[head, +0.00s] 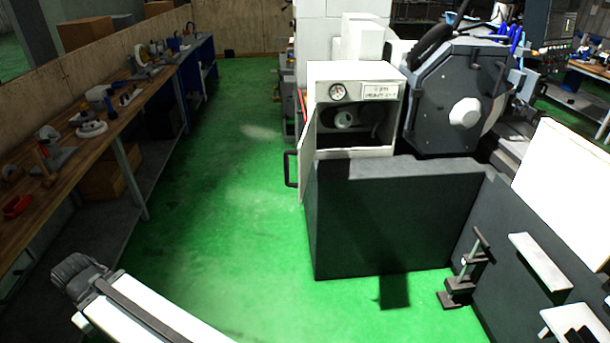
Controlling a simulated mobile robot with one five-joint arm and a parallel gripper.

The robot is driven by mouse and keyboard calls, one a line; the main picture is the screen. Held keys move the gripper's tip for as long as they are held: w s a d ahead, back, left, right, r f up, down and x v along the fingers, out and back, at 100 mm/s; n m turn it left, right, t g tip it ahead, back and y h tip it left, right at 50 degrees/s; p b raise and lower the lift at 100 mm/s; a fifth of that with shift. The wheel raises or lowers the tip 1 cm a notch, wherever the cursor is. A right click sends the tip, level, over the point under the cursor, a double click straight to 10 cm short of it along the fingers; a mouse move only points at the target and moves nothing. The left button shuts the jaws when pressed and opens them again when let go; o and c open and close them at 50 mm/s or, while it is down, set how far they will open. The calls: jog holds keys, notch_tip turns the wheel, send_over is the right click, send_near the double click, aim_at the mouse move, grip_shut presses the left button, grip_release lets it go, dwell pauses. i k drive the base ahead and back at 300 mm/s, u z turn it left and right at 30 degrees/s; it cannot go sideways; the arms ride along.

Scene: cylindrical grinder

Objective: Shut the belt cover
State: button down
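The belt cover (305,155) is a narrow pale door on the left side of the white cabinet (400,83). It stands open, swung out toward the front left and seen nearly edge-on. Its black handle (289,169) sticks out on the left. The cabinet's opening (365,128) is uncovered and shows a round pulley-like part inside.
A dark grey machine base (390,225) fills the middle right in front of the cabinet. A long wooden workbench (75,145) with tools runs along the left. The green floor (220,215) between them is clear. A black stand (466,272) is at the lower right.

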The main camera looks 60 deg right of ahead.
aim_at(305, 152)
jog(key=z, duration=0.25)
jog(key=i, duration=1)
